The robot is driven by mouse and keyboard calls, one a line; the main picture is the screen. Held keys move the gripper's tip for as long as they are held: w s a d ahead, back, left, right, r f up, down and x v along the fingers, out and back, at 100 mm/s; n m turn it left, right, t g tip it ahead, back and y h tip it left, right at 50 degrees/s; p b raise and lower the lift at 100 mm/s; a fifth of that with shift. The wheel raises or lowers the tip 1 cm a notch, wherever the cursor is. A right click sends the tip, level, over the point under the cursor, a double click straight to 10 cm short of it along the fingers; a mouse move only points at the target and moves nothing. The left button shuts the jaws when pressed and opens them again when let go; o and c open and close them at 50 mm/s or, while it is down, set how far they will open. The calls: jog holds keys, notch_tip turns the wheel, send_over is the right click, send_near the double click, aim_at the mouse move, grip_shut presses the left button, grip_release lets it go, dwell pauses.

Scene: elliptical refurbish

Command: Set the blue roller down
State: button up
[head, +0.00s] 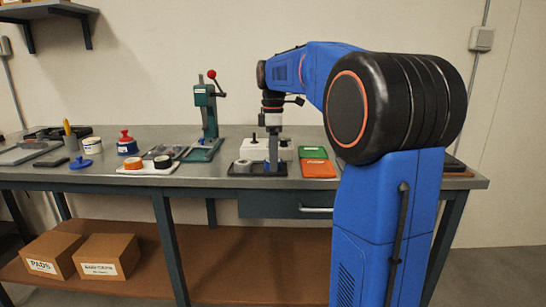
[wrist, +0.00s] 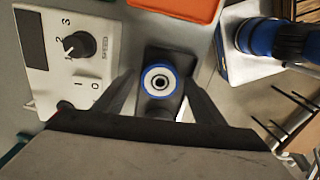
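The blue roller (wrist: 161,81) shows end-on in the wrist view as a white ring with a blue rim and a dark centre. It is between the two fingers of my gripper (wrist: 161,90), close to both. I cannot tell whether the fingers press on it or stand slightly apart. A dark rectangular tray (wrist: 168,56) lies beneath it. In the head view my gripper (head: 273,163) points down at the bench by the dark tray (head: 236,171); the roller is not clearly seen there.
A white box with a speed knob (wrist: 74,45) is close on the left in the wrist view. The orange tray (head: 319,169) and green tray (head: 313,152) lie right of my gripper. A green press (head: 207,115) with a red-knobbed lever stands left on the bench (head: 210,178).

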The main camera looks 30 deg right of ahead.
notch_tip(320, 180, up, 12)
jog(key=shift+r, duration=0.15)
dwell(0.7)
jog(key=s+a+f+m+t, duration=0.1)
jog(key=s+a+f+m, duration=0.2)
jog(key=s+a+f, duration=0.3)
jog(key=s+a+f+m+t, duration=0.1)
jog(key=s+a+f+m, duration=0.25)
jog(key=s, duration=0.45)
jog(key=s+a+f+m+t, duration=0.1)
jog(key=s+a+f+m, duration=0.1)
jog(key=s+f, duration=0.6)
jog(key=s+a+f+m+t, duration=0.1)
jog(key=s+a+f+m, duration=0.2)
jog(key=s+f, duration=0.5)
notch_tip(320, 180, down, 4)
jog(key=shift+a+r+t, duration=0.25)
jog(key=shift+a+t, duration=0.15)
jog(key=shift+a, duration=0.25)
